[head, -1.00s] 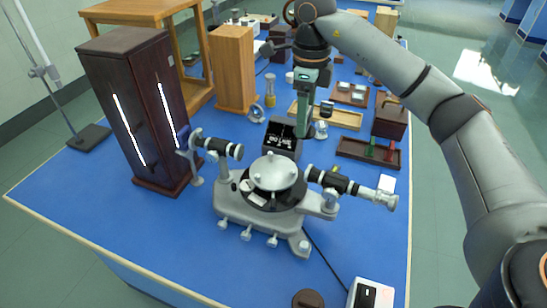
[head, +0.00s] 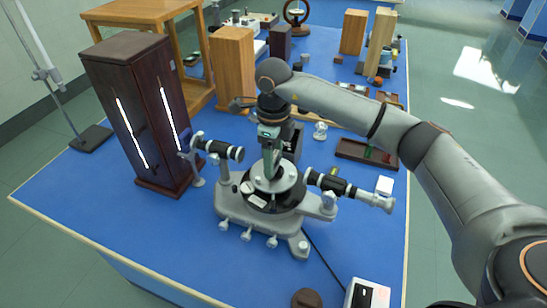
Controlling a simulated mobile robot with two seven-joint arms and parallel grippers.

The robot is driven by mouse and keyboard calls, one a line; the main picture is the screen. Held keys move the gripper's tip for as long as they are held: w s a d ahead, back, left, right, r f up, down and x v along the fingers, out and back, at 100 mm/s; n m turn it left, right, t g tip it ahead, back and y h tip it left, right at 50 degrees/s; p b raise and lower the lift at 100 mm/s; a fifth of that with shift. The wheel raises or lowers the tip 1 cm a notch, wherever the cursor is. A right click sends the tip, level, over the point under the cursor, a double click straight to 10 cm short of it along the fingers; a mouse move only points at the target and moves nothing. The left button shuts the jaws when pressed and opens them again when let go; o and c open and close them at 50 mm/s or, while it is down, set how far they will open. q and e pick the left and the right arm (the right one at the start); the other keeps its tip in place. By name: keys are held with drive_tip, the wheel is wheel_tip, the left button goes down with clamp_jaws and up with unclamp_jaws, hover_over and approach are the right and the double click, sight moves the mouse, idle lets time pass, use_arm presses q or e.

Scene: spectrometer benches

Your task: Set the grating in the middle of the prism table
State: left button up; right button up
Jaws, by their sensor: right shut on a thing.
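The spectrometer (head: 262,222) stands near the front of the blue bench. Its round silver prism table (head: 290,183) is at its centre, between the two black-barrelled tubes. My right gripper (head: 270,150) points down above the prism table and is shut on the grating (head: 269,165), a small greenish upright piece, largely hidden by the fingers. The grating's lower end appears over the middle of the prism table; I cannot tell whether it touches. My left gripper is not in view.
A dark tall cabinet (head: 128,95) stands left of the spectrometer, with a wooden block (head: 232,70) behind it. A dark tray (head: 365,153) with green and red pieces lies at the right. A white box (head: 367,294) is at the front right. The front left bench is clear.

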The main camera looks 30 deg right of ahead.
drive_tip(key=shift+f, duration=0.15)
drive_tip(key=o, duration=1.4)
wheel_tip(320, 180, up, 12)
drive_tip(key=shift+r+b, duration=0.2)
drive_tip(key=shift+b, duration=0.3)
